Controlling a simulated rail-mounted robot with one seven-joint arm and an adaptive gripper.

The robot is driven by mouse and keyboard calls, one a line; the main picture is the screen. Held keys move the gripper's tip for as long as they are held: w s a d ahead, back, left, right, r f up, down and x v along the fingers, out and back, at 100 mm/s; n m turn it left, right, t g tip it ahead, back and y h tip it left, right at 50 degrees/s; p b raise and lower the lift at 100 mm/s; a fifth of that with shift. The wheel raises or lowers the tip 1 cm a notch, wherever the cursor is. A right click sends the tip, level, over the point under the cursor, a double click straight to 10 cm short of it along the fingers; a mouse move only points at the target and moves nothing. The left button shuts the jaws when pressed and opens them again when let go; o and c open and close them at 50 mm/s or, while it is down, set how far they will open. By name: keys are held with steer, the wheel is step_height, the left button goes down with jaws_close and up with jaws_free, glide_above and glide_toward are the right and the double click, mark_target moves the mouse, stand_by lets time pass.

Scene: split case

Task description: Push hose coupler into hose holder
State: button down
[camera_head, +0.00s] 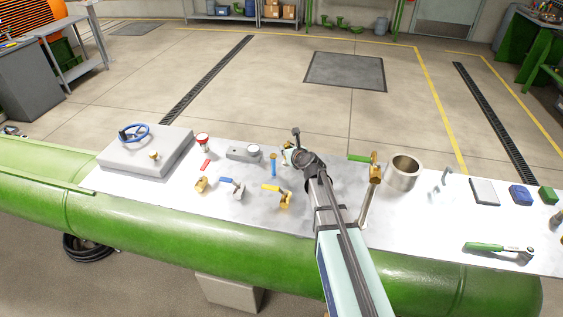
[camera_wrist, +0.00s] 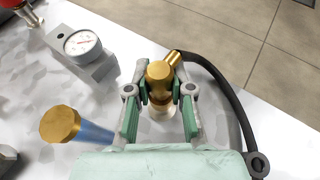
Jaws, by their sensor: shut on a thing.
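My gripper (camera_wrist: 160,105) is shut on a brass fitting (camera_wrist: 159,78) with a side elbow, seemingly the hose coupler. The fitting's rounded top shows between the green finger pads in the wrist view. A paler round part shows just below it; I cannot tell whether the two are joined. In the head view, my gripper (camera_head: 291,156) is at the back middle of the white table, and my arm partly hides it. A dark hose (camera_wrist: 233,98) curves from near the elbow down the right side. I cannot make out the hose holder for certain.
A blue cylinder with a brass cap (camera_wrist: 60,124) stands left of my gripper. A grey block with a gauge (camera_wrist: 84,52) lies behind it. Brass valves (camera_head: 284,195) are to the front left. A metal cup (camera_head: 403,171) and a green-handled valve (camera_head: 374,167) stand right.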

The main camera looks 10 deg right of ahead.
mark_target(287, 144)
steer(key=shift+r, duration=0.15)
stand_by(0.3)
steer(key=shift+r+p, duration=2.2)
steer(key=shift+p, duration=0.25)
steer(key=shift+f, duration=0.1)
